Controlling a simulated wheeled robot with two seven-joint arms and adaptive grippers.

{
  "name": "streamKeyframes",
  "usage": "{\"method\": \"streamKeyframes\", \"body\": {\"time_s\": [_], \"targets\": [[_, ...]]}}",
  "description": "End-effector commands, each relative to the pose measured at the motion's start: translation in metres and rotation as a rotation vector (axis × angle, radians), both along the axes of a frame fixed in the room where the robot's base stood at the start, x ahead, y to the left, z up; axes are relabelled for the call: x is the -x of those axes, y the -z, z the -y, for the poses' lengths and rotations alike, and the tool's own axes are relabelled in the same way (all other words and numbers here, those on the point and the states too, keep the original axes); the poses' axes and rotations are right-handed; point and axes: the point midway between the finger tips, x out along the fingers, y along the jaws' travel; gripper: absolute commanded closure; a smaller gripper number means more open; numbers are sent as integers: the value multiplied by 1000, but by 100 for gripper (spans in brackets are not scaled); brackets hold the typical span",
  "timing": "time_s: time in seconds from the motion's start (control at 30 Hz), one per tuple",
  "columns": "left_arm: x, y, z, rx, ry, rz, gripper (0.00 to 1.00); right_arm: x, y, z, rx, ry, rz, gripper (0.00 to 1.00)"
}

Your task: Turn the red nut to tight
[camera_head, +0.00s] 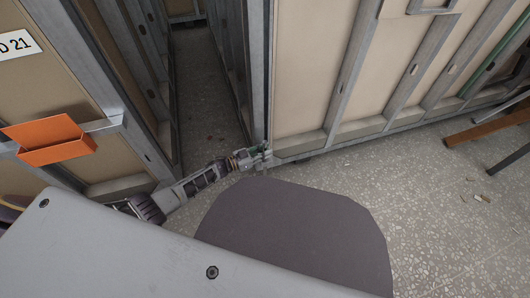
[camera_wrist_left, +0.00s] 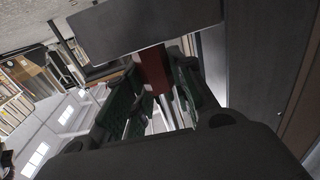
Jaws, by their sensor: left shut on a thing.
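My left gripper (camera_head: 262,155) reaches from the left to the bottom corner of the right pod's steel frame, low over the floor. It also shows in the wrist view (camera_wrist_left: 158,90), with dark green finger pads on either side of a dark red piece. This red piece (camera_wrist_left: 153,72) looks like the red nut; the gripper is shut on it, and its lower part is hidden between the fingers. In the head view the nut is hidden at the gripper or too small to make out. How tight it is cannot be told. My right gripper is not in view.
The right pod (camera_head: 315,85) has beige panels in a steel frame. The left pod (camera_head: 45,90) carries an orange holder (camera_head: 50,140) and a "D 21" label. A narrow gap separates them.

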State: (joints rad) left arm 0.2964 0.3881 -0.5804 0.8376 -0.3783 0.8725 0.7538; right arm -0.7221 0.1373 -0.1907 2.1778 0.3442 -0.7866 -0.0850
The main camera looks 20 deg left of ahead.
Motion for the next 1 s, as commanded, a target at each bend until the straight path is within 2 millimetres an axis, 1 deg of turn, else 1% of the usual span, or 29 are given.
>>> {"method": "streamKeyframes", "body": {"time_s": [0.3,0.33,0.5,0.73,0.87,1.0], "targets": [[0,1,0,-1,1,-1,100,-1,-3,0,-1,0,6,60],[0,1,0,-1,1,-1,74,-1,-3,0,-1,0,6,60],[0,0,0,-1,1,-1,53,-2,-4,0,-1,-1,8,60],[0,0,0,0,1,0,53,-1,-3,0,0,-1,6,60],[0,0,-1,0,0,0,53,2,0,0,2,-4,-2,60],[3,0,-4,-1,0,-1,53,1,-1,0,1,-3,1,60]]}}
